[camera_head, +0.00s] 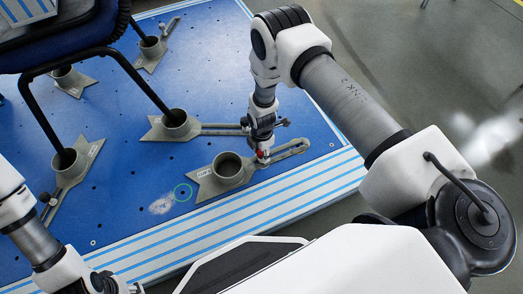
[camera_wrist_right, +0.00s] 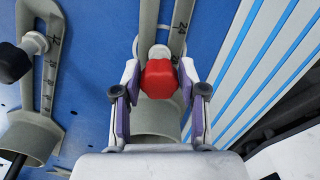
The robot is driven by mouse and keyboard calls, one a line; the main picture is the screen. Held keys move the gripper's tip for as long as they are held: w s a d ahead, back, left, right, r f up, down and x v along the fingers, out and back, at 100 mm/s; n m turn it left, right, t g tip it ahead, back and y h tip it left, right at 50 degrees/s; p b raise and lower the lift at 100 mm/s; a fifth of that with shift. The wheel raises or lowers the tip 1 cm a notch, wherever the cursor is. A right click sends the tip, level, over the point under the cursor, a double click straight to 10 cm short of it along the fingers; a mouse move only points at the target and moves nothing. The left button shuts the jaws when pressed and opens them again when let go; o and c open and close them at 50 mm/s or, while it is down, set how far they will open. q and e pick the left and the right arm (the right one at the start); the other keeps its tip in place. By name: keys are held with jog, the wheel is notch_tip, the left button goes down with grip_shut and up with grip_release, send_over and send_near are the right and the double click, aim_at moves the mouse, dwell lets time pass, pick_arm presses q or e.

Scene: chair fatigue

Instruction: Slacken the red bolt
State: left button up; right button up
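The red bolt (camera_wrist_right: 159,78) has a red head and sits at the slotted arm of a grey metal clamp (camera_wrist_right: 172,28) marked with a number scale. It also shows as a small red spot in the head view (camera_head: 263,154), beside the clamp's round cup (camera_head: 228,168). My right gripper (camera_wrist_right: 159,84) has one finger on each side of the red head, and both fingertips appear to touch it. In the head view my right gripper (camera_head: 262,150) reaches down from above. My left gripper (camera_head: 117,287) is only partly in view at the bottom edge, and its fingers are unclear.
A blue perforated platform (camera_head: 110,205) carries several similar grey clamps. Black chair legs (camera_head: 45,120) stand in some cups. A neighbouring clamp with a black knob (camera_wrist_right: 14,62) lies left of the red bolt in the wrist view. A green ring (camera_head: 183,201) and whitish patch mark the platform.

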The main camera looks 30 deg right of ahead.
jog(key=shift+o, duration=0.3)
jog(key=shift+m, duration=2)
jog(key=shift+p, duration=0.3)
jog(key=m, duration=0.3)
jog(key=shift+m, duration=0.6)
jog(key=m, duration=0.3)
jog(key=shift+p, duration=0.4)
jog(key=shift+m, duration=0.4)
